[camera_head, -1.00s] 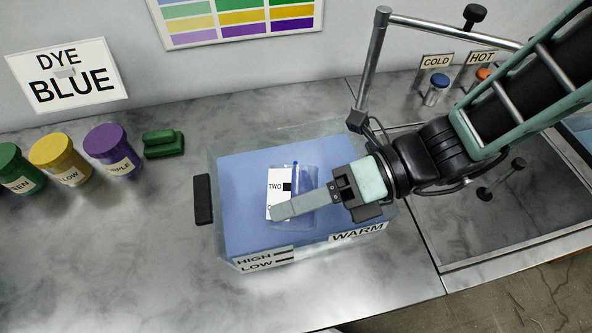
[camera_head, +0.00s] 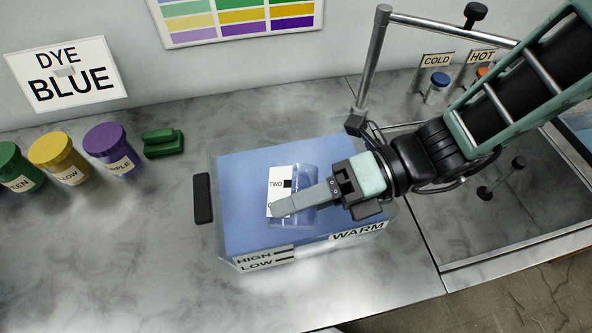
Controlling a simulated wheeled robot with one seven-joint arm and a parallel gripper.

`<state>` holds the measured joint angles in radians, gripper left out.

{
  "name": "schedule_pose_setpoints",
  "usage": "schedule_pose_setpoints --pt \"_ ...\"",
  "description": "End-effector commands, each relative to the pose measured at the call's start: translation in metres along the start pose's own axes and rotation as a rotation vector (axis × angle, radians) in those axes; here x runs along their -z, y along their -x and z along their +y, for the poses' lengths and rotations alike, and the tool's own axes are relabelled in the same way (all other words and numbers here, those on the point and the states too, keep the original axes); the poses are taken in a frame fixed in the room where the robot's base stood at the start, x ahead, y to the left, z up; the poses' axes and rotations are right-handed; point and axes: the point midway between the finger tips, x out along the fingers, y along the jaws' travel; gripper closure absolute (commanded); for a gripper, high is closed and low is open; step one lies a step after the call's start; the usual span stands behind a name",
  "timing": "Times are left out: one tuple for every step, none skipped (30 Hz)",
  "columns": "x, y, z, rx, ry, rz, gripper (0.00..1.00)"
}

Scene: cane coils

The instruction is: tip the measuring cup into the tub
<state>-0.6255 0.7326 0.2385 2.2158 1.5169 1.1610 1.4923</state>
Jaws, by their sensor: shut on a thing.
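The tub (camera_head: 240,264) is a clear box on the metal counter, filled with blue, with HIGH, LOW and WARM labels on its front. My gripper (camera_head: 305,200) is over the tub, its long grey finger pointing left. It is shut on the clear measuring cup (camera_head: 302,222), which bears a white label (camera_head: 280,186) reading TWO. The cup is tilted above the blue surface, and my finger hides part of it. I cannot tell whether any liquid is left in the cup.
Green, yellow (camera_head: 60,158) and purple (camera_head: 112,149) jars and a green block (camera_head: 163,143) stand at the left. A sink basin (camera_head: 470,215) with a metal pipe (camera_head: 371,60) is at the right. COLD and HOT taps are behind. The front left counter is clear.

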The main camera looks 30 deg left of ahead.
Motion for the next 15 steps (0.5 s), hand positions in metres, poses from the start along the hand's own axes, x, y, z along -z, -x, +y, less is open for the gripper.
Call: schedule_pose_setpoints --pt "0.0000 -0.0002 -0.0003 -0.003 -0.004 0.001 0.72" --pt "0.0000 -0.0002 -0.0004 -0.004 -0.007 0.001 0.72" --pt "0.0000 -0.0003 -0.0006 -0.006 -0.011 0.002 0.72" --pt "0.0001 -0.0003 -0.0008 -0.007 -0.015 0.002 0.72" --pt "0.0001 -0.0003 -0.0009 -0.009 -0.018 0.003 0.72" --pt "0.0001 -0.0004 -0.0011 -0.010 -0.022 0.004 0.72" --pt "0.0002 -0.0004 -0.0012 -0.011 -0.025 0.004 0.72" --pt "0.0002 -0.0005 -0.0014 -0.012 -0.028 0.005 0.72" --pt "0.0002 -0.0005 -0.0016 -0.014 -0.032 0.005 0.72" --pt "0.0002 -0.0006 -0.0017 -0.015 -0.034 0.006 0.72" --pt "0.0003 -0.0006 -0.0019 -0.016 -0.037 0.006 0.72" --pt "0.0003 -0.0007 -0.0021 -0.018 -0.042 0.007 0.72" --pt "0.0001 -0.0006 -0.0019 -0.019 -0.046 0.007 0.72" --pt "-0.0005 -0.0002 -0.0016 -0.021 -0.049 0.007 0.72" --pt "-0.0009 0.0000 -0.0018 -0.022 -0.054 0.007 0.72"
